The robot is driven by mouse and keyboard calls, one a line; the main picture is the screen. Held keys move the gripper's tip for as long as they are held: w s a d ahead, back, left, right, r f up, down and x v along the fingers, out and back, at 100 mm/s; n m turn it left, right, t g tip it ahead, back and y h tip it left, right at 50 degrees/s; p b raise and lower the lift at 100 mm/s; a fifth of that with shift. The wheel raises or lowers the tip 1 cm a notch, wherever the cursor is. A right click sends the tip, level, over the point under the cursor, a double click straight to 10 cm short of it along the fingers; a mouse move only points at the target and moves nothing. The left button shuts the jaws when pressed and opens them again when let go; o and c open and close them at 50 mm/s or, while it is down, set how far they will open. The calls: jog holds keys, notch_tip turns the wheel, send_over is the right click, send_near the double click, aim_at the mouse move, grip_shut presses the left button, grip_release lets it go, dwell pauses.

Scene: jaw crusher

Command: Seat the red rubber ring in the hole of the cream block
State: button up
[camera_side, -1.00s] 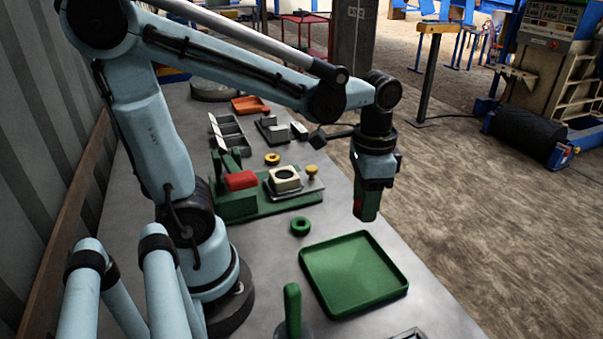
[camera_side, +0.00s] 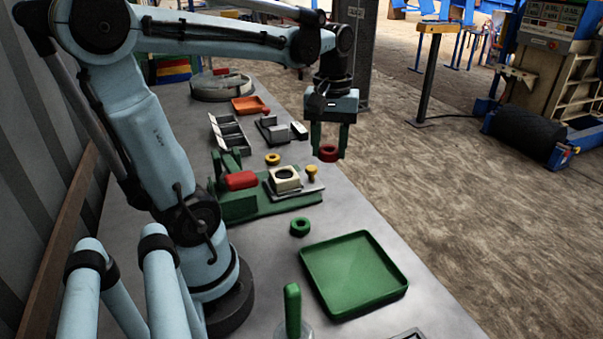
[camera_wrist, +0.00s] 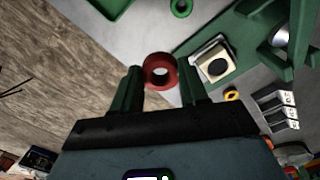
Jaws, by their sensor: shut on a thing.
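My gripper (camera_side: 329,153) has green fingers and is shut on the red rubber ring (camera_side: 327,154), held in the air near the bench's right edge. In the wrist view the red ring (camera_wrist: 160,71) sits between the fingertips, its hole visible. The cream block (camera_side: 285,177) stands on a green fixture on the bench, to the left of and below my gripper in the side view. Its round dark hole shows empty from above. The cream block also appears in the wrist view (camera_wrist: 213,61), right of the ring.
A red cylinder (camera_side: 240,180) and a yellow knob (camera_side: 311,172) flank the block. A green ring (camera_side: 300,227), a yellow ring (camera_side: 272,159) and a green tray (camera_side: 353,273) lie on the bench. Grey bins (camera_side: 229,134) and an orange tray (camera_side: 250,105) are farther back.

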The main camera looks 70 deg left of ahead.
jog(key=s+a+n, duration=0.2)
send_over(284, 177)
jog(key=shift+n, duration=0.4)
notch_tip(284, 177, down, 7)
jog(key=shift+f, duration=0.15)
jog(key=shift+a+f, duration=0.1)
jog(key=shift+f, duration=1.95)
